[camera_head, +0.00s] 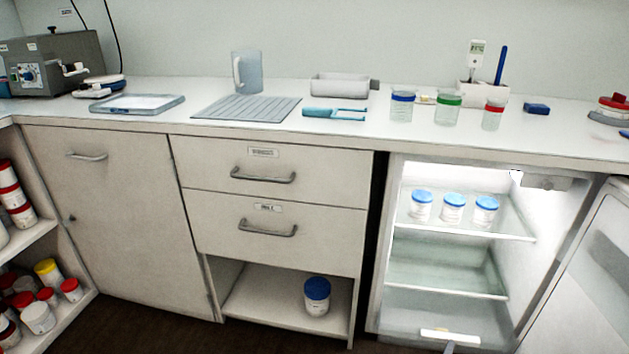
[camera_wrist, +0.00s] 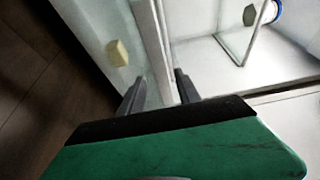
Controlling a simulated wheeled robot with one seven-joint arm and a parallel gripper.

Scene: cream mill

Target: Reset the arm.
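My gripper (camera_wrist: 160,88) shows in the wrist view with its two dark fingers apart and nothing seen held between them. A pale upright edge (camera_wrist: 153,40) runs behind the gap between the fingers; I cannot tell whether they touch it. My green gripper body fills the bottom of that view. In the head view only a small grey tip shows at the bottom edge, in front of the open fridge (camera_head: 440,298); the rest of my arm is out of view.
The fridge door (camera_head: 590,270) stands open at the right. Three blue-lidded jars (camera_head: 452,207) stand on the fridge's upper shelf. The counter (camera_head: 330,136) holds several jars and tools. A blue-lidded tub (camera_head: 317,296) stands in the open cabinet bay.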

